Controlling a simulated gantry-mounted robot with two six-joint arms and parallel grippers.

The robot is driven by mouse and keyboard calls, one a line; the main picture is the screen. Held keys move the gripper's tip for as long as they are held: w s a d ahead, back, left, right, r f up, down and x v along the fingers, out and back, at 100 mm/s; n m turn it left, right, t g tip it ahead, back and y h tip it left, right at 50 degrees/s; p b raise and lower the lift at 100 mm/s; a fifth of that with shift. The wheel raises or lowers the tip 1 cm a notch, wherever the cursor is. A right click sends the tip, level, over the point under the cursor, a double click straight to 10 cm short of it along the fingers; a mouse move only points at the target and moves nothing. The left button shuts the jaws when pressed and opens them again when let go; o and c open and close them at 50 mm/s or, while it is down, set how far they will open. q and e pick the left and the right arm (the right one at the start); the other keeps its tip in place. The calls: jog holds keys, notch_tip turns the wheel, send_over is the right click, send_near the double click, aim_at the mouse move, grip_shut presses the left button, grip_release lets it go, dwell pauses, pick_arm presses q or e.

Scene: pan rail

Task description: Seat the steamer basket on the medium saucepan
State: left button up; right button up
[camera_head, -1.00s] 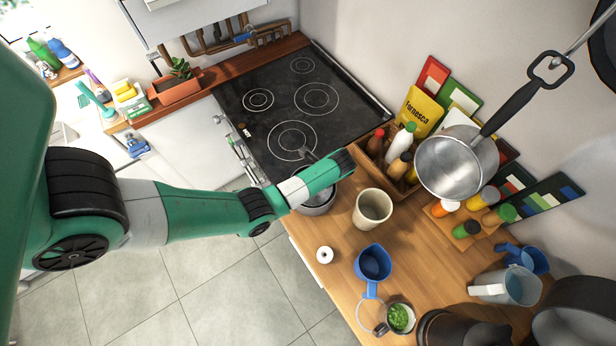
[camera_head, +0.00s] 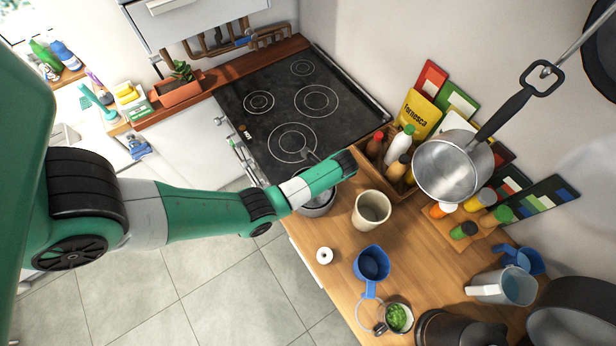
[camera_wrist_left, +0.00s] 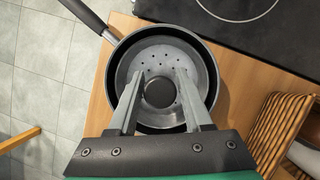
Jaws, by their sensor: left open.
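In the left wrist view a dark-rimmed saucepan (camera_wrist_left: 211,77) with a black handle lies below my left gripper. A grey perforated piece (camera_wrist_left: 168,54), which looks like the steamer basket, sits inside its rim. A dark round knob (camera_wrist_left: 160,93) shows at its middle. My left gripper (camera_wrist_left: 160,82) is open, its two fingers on either side of the knob. I cannot tell whether they touch it. In the head view part of a pot (camera_head: 318,205) shows under my left arm, which hides the gripper there. My right gripper is not in view.
A black hob (camera_head: 270,100) lies beyond the pot. A beige cup (camera_head: 371,210), a blue jug (camera_head: 371,264) and a bottle crate (camera_head: 377,168) stand nearby on the wooden counter (camera_head: 335,285). A steel saucepan (camera_head: 452,168) hangs above the counter at the right.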

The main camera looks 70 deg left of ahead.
pick_arm(q)
jog(key=shift+p+v, duration=0.7)
jog(key=shift+v, duration=0.2)
jog(key=o, duration=0.6)
jog(key=shift+c, duration=0.2)
jog(key=c, duration=0.6)
jog(key=shift+o, duration=0.2)
jog(key=p+v, duration=0.2)
jog(key=shift+r, duration=0.3)
jog(key=shift+w+r, duration=0.15)
jog(key=v, duration=0.6)
